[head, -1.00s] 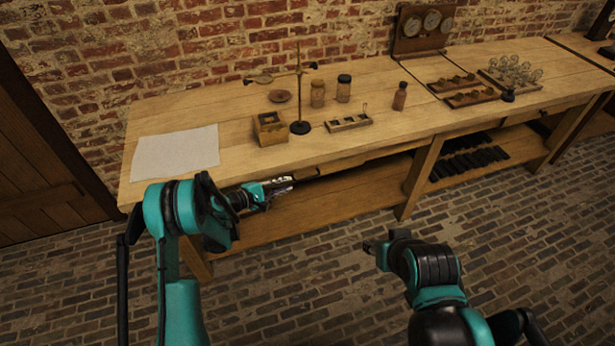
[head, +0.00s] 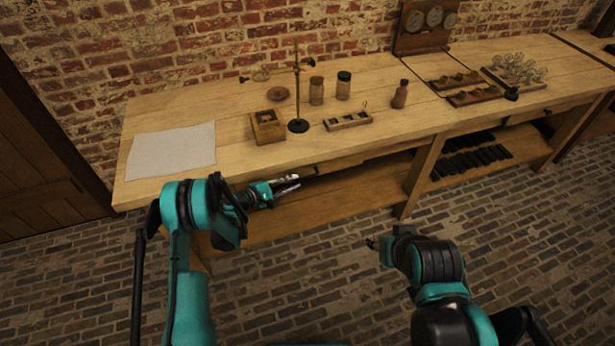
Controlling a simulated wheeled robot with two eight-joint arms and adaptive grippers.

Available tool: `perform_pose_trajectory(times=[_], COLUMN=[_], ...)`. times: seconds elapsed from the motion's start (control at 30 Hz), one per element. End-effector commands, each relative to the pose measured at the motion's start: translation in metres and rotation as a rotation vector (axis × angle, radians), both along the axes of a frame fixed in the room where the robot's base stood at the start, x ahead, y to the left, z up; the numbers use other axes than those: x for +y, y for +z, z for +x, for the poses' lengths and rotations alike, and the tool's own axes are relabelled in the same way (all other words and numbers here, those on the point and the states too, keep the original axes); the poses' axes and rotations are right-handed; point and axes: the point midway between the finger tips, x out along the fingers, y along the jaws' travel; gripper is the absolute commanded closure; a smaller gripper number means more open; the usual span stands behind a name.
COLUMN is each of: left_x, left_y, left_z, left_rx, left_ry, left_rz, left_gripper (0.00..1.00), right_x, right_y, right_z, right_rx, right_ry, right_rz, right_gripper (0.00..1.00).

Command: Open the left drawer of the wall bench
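The wall bench (head: 240,168) is a long wooden bench against the brick wall. Its left drawer (head: 345,162) is a thin wooden front just under the bench top, partly hidden at its left by my arm. It looks shut. A small dark handle (head: 316,169) seems to show on it. My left gripper (head: 292,184) is in front of the bench, just left of and below that handle and apart from it. Its two fingers look parted, with nothing between them. My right gripper (head: 372,243) is low over the floor, away from the bench; its fingers are too small and dark to read.
On the bench top are a paper sheet (head: 171,152), a wooden box (head: 267,128), a stand (head: 298,125), jars (head: 343,88), a small rack (head: 348,121) and a brown bottle (head: 400,95). A lower shelf (head: 340,202) runs beneath. The brick floor in front is clear.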

Motion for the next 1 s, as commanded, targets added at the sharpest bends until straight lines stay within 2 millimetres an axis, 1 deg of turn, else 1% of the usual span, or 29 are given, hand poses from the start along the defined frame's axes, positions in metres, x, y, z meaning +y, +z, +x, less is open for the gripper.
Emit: perform_pose_trajectory(times=[0.03, 0.2, 0.4, 0.53, 0.73, 0.77, 0.8, 0.83, 1.0], left_x=[-0.007, -0.030, -0.048, -0.053, -0.053, -0.053, -0.053, -0.053, -0.053], left_y=[-0.004, -0.011, -0.015, -0.015, -0.015, -0.015, -0.015, -0.015, -0.015], left_z=[0.004, 0.021, 0.035, 0.038, 0.038, 0.038, 0.038, 0.038, 0.038], left_rx=[-0.001, 0.000, 0.000, 0.000, 0.000, 0.000, 0.000, 0.000, 0.000], left_ry=[-0.002, -0.002, -0.001, 0.000, 0.000, 0.000, 0.000, 0.000, 0.000], left_rz=[0.000, 0.000, 0.000, 0.000, 0.000, 0.000, 0.000, 0.000, 0.000], left_gripper=[0.83, 0.83, 0.83, 0.83, 0.83, 0.86, 0.96, 1.00, 1.00], right_x=[0.000, 0.000, 0.000, 0.000, 0.000, 0.000, 0.000, 0.000, 0.000], right_y=[-0.005, -0.015, -0.022, -0.022, -0.022, -0.022, -0.022, -0.022, -0.022], right_z=[0.000, 0.000, 0.000, 0.000, 0.000, 0.000, 0.000, 0.000, 0.000], right_rx=[0.000, 0.000, 0.000, 0.000, 0.000, 0.000, 0.000, 0.000, 0.000], right_ry=[0.000, 0.000, 0.000, 0.000, 0.000, 0.000, 0.000, 0.000, 0.000], right_rz=[0.000, 0.000, 0.000, 0.000, 0.000, 0.000, 0.000, 0.000, 0.000], right_gripper=[0.60, 0.60, 0.60, 0.60, 0.60, 0.60, 0.60, 0.60, 0.60])
